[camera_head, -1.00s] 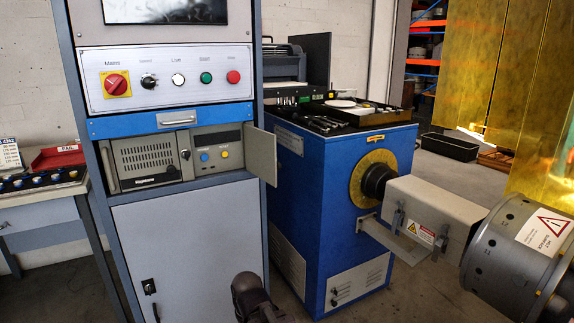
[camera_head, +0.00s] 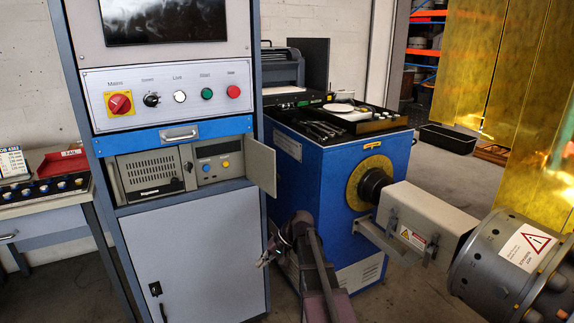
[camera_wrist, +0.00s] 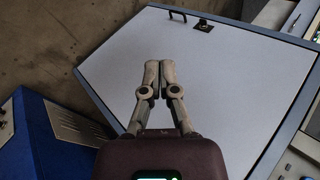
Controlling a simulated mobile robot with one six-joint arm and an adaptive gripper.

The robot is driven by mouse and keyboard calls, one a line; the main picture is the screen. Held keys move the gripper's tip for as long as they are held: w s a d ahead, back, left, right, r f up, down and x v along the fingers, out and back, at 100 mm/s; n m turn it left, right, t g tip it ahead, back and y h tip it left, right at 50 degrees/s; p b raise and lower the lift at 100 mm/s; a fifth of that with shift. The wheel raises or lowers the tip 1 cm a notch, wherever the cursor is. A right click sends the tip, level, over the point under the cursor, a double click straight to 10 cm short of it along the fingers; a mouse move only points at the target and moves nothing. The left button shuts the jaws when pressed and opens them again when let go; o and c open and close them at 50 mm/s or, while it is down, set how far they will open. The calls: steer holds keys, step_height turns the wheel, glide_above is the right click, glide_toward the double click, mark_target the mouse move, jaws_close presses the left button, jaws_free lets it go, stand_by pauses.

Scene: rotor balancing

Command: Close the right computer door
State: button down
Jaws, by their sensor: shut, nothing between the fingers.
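The right computer door (camera_head: 262,159) is a small light grey panel, swung open at the right edge of the cabinet's computer bay. The right part of the computer (camera_head: 216,161), with a blue and a yellow button, is exposed beside it. My gripper (camera_head: 262,262) is low in front of the cabinet's right side, below the open door and apart from it. In the wrist view my gripper (camera_wrist: 152,76) has its fingertips together and empty, in front of the large lower cabinet door (camera_wrist: 210,80). I cannot make out the right computer door clearly in the wrist view.
A blue machine (camera_head: 335,175) with a tool tray on top stands right of the cabinet, close to my arm. A beige box and grey motor (camera_head: 510,262) are at the far right. A blue drawer (camera_head: 175,136) is above the computer bay.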

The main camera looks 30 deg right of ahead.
steer(key=w+d+r+m+t+y+p, duration=0.1)
steer(key=w+d+r+t+y+p, duration=0.1)
steer(key=d+r, duration=0.5)
steer(key=w+d+r+t+y+p, duration=0.2)
steer(key=d+r+t+p, duration=0.1)
steer(key=d+r, duration=0.5)
steer(key=w+d+r+m+t+y+p, duration=0.1)
steer(key=w+d+r+t+y+p, duration=0.1)
steer(key=d+r, duration=0.6)
steer(key=w+d+p, duration=0.1)
steer(key=d+p, duration=0.1)
steer(key=d, duration=0.1)
steer(key=shift+d+m+y, duration=0.2)
steer(key=shift+m+y, duration=0.1)
steer(key=s+a+x, duration=0.1)
steer(key=s+x, duration=0.1)
steer(key=x, duration=1)
steer(key=shift+a+b, duration=0.3)
steer(key=shift+a, duration=0.25)
steer(key=shift+s+d+t, duration=0.1)
steer(key=shift+s+t, duration=0.05)
steer(key=shift+t, duration=0.15)
